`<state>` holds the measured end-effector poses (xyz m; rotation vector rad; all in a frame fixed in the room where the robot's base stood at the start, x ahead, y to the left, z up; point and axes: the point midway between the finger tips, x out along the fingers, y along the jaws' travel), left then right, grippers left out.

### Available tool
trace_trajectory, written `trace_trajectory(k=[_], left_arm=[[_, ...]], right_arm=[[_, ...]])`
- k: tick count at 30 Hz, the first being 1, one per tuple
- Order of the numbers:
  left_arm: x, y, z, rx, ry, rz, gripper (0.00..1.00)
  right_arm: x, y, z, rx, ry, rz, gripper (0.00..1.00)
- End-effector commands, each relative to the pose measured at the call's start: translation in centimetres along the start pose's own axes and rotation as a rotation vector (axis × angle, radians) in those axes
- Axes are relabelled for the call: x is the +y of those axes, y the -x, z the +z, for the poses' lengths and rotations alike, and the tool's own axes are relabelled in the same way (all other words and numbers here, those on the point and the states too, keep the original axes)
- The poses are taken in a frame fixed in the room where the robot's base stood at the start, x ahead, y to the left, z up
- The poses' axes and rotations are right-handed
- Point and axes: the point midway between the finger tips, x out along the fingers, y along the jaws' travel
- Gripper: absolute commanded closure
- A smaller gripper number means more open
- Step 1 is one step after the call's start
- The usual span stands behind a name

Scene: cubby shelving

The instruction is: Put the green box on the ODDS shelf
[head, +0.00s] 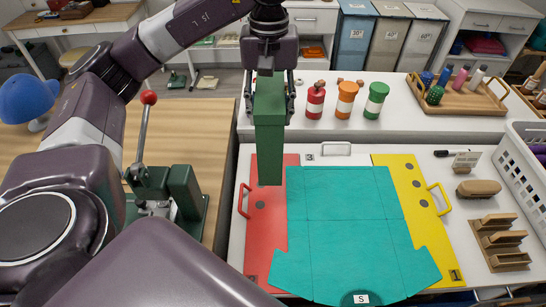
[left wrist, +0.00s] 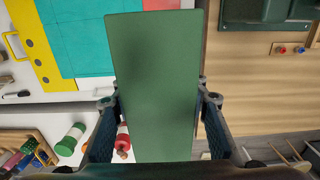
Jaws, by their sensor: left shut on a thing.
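The green box (head: 269,140) is a tall plain block in the head view. It hangs upright from my left gripper (head: 269,92), above the red left part of the folding board. The gripper is shut on the upper part of the box, a finger on each side. In the left wrist view the green box (left wrist: 152,80) fills the middle between the two fingers. No shelf labelled ODDS can be made out in either view. My right gripper is in neither view.
A folding board (head: 350,215) with teal cloth lies below. Red, orange and green bottles (head: 345,100) stand behind it, near a wooden tray (head: 455,98). A green press with a red-knobbed lever (head: 149,98) stands left. A white basket (head: 530,165) is at right.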

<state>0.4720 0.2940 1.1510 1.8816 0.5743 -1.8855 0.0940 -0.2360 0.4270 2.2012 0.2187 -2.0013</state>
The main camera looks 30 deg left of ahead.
Motion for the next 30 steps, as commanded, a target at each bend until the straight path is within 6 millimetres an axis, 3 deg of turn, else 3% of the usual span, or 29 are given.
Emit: trace_trajectory(k=[5, 9, 15, 30], left_arm=[[0.1, -3.3, 0.1, -0.003, -0.002, 0.0, 1.0], [0.0, -5.6, 0.1, -0.003, -0.002, 0.0, 1.0], [0.0, -8.8, 0.0, -0.002, 0.0, -0.001, 1.0], [0.0, -13.6, 0.0, 0.0, -0.001, 0.001, 1.0]], right_arm=[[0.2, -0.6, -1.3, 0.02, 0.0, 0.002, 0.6], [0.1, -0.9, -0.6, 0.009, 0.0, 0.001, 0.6], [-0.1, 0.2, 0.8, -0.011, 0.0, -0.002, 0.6], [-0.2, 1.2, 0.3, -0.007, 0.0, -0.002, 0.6]])
